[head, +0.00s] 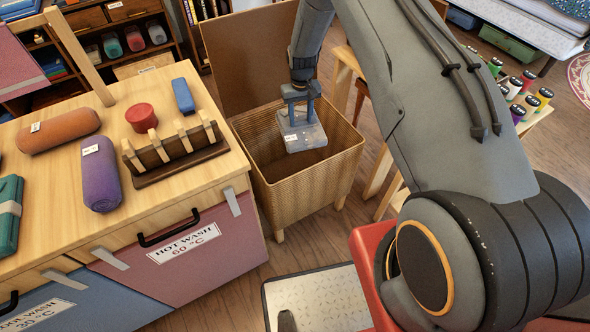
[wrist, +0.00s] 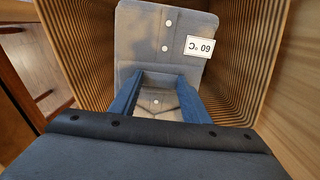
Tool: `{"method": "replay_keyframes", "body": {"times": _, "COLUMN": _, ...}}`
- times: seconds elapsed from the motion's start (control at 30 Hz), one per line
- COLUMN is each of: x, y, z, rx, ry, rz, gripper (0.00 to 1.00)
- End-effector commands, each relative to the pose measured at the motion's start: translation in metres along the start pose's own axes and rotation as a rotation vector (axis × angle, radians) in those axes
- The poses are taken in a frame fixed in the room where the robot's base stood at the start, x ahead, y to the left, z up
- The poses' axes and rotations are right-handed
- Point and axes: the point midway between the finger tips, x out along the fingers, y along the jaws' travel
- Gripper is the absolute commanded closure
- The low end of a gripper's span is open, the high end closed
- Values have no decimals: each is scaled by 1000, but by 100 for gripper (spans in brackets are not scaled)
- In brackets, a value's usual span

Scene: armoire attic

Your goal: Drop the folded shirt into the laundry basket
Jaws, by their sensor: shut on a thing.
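The folded shirt (head: 302,136) is grey with small white buttons and a white tag. My gripper (head: 300,98) is shut on the folded shirt near its edge. The laundry basket (head: 302,182) is a ribbed, tan box on short legs with its lid standing open at the back. In the head view the shirt hangs over the basket's opening, around rim height. In the wrist view the shirt (wrist: 160,50) lies between the blue fingers (wrist: 157,92), and the basket's ribbed walls (wrist: 245,70) surround it. The tag there reads 60 °C, upside down. Part of the basket's inside is hidden.
A wooden counter (head: 235,165) with a HOT WASH drawer stands left of the basket. It bears an orange roll (head: 58,131), a purple roll (head: 101,175), a peg rack (head: 178,155), a red tin (head: 141,117) and a blue block (head: 183,96). Paint jars (head: 517,100) stand at right.

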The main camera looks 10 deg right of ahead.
Motion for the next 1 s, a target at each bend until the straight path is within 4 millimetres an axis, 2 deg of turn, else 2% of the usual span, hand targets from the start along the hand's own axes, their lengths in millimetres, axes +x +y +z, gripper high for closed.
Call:
{"method": "replay_keyframes", "body": {"times": 0.27, "x": 2, "y": 1, "z": 0, "rx": 2, "ry": 1, "rz": 0, "gripper": 92}}
{"method": "replay_keyframes", "body": {"times": 0.3, "x": 2, "y": 1, "z": 0, "rx": 2, "ry": 1, "rz": 0, "gripper": 52}}
{"method": "replay_keyframes", "body": {"times": 0.4, "x": 2, "y": 1, "z": 0, "rx": 2, "ry": 1, "rz": 0, "gripper": 36}}
{"method": "replay_keyframes", "body": {"times": 0.77, "x": -2, "y": 2, "z": -1, "rx": 2, "ry": 1, "rz": 0, "gripper": 36}}
{"method": "replay_keyframes", "body": {"times": 1.0, "x": -33, "y": 2, "z": -3, "rx": 2, "ry": 3, "rz": 0, "gripper": 36}}
